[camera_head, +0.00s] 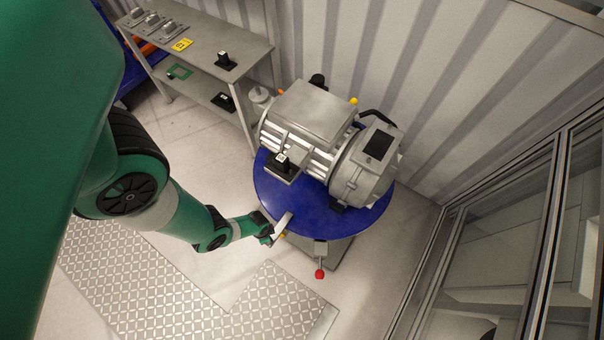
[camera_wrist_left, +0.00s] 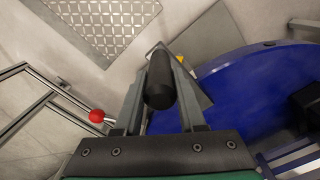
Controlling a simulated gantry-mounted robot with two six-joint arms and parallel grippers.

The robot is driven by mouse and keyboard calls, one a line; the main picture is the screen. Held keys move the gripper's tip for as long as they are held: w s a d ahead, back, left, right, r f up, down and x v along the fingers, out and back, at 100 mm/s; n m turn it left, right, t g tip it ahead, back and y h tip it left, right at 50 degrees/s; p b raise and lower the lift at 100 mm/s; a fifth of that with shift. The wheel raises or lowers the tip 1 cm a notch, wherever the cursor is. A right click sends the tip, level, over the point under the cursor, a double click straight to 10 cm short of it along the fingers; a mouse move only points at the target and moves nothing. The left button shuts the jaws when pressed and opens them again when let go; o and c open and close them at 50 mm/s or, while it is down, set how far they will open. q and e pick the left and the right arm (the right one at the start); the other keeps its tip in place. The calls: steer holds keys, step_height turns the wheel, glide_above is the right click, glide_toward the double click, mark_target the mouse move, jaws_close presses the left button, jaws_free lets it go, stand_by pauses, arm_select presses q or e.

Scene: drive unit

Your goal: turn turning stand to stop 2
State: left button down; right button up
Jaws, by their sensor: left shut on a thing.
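The turning stand has a blue round top (camera_head: 300,207) and carries a grey drive unit (camera_head: 313,107). Its blue top also fills the right of the left wrist view (camera_wrist_left: 240,88). My left gripper (camera_head: 281,226) is at the stand's front-left rim. In the left wrist view, my left gripper (camera_wrist_left: 163,88) is shut on a black cylindrical handle (camera_wrist_left: 160,82), with a finger on either side. A lever with a red ball knob (camera_head: 320,273) sticks out at the stand's front; the knob also shows in the left wrist view (camera_wrist_left: 96,116). My right gripper is not in view.
A grey shelf table (camera_head: 213,42) with small parts stands at the back left. A corrugated wall (camera_head: 450,90) is behind the stand. A glazed metal frame (camera_head: 541,210) stands at right. Patterned floor plates (camera_head: 150,285) lie in front.

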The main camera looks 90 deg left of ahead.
arm_select(q)
steer(key=c, duration=0.5)
jaws_free()
step_height(320, 180, up, 11)
steer(key=p, duration=0.8)
steer(key=shift+r, duration=0.3)
